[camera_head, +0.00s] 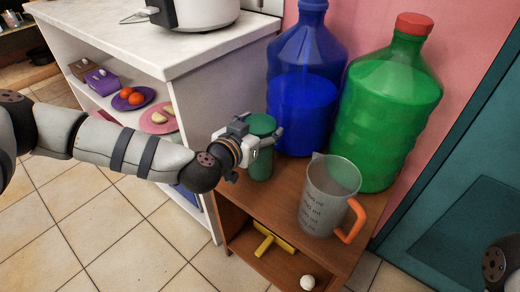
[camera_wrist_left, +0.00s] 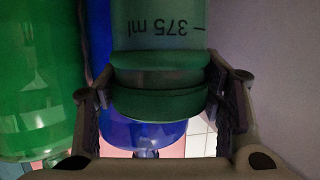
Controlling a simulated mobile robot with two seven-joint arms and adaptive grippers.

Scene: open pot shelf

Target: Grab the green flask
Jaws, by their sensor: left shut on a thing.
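The green flask (camera_head: 261,160) stands upright near the left edge of the wooden shelf top. My left gripper (camera_head: 262,138) is shut on it, with its fingers around the upper part just below the lid. In the left wrist view the flask (camera_wrist_left: 160,75) sits between the two fingers (camera_wrist_left: 160,105) and shows a "375 ml" mark. Part of the flask is hidden behind the gripper in the head view. My right gripper is not in view.
A blue bottle (camera_head: 303,95) and a large green bottle (camera_head: 390,115) stand behind the flask. A measuring jug (camera_head: 325,195) with an orange handle is to its right. A white counter (camera_head: 150,45) is at the left. A yellow tool (camera_head: 273,239) and a white ball (camera_head: 307,282) lie on the lower shelf.

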